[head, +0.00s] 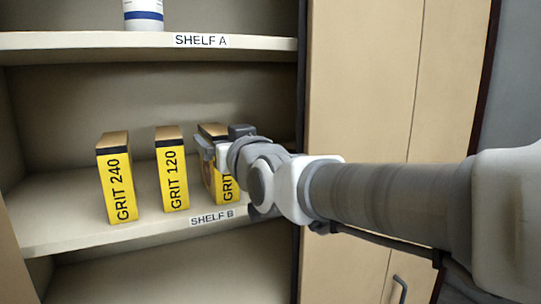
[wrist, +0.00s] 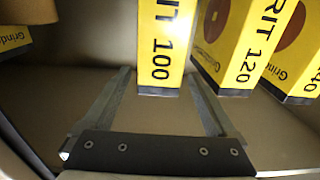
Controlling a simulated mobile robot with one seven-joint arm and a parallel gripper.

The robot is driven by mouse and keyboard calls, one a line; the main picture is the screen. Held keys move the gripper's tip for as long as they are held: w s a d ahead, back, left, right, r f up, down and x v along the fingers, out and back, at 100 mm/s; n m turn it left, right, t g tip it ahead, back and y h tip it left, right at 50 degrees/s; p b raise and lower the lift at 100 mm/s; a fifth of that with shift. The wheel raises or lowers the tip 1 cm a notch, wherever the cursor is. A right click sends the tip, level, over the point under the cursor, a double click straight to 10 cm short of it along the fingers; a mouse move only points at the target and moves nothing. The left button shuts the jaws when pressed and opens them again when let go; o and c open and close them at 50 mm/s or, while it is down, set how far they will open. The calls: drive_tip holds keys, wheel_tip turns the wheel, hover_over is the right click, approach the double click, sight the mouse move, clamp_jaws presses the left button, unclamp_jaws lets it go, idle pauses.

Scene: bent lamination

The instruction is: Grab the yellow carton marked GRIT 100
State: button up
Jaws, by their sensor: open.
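The yellow carton marked GRIT 100 (wrist: 162,50) stands in the wrist view with its label facing my gripper (wrist: 158,80). The jaws are open, with one finger on each side of the carton's lower front in that view. I see a gap on both sides and no clear contact. In the head view the same carton (head: 226,188) stands at the right of SHELF B, its label partly hidden by my gripper (head: 214,148), so only "GRIT" shows there.
Cartons GRIT 120 (head: 172,175) and GRIT 240 (head: 119,185) stand to the left on SHELF B (head: 75,232). GRIT 120 is close beside the right finger in the wrist view (wrist: 245,45). SHELF A (head: 100,41) is above, with a white and blue container (head: 143,12).

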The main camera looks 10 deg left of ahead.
drive_tip(key=x, duration=0.2)
drive_tip(key=p+x, duration=0.1)
drive_tip(key=x, duration=0.1)
drive_tip(key=p+x, duration=0.1)
drive_tip(key=shift+w+a+f, duration=0.15)
drive_tip(key=shift+w+f, duration=0.15)
drive_tip(key=shift+w, duration=0.1)
clamp_jaws()
idle(0.4)
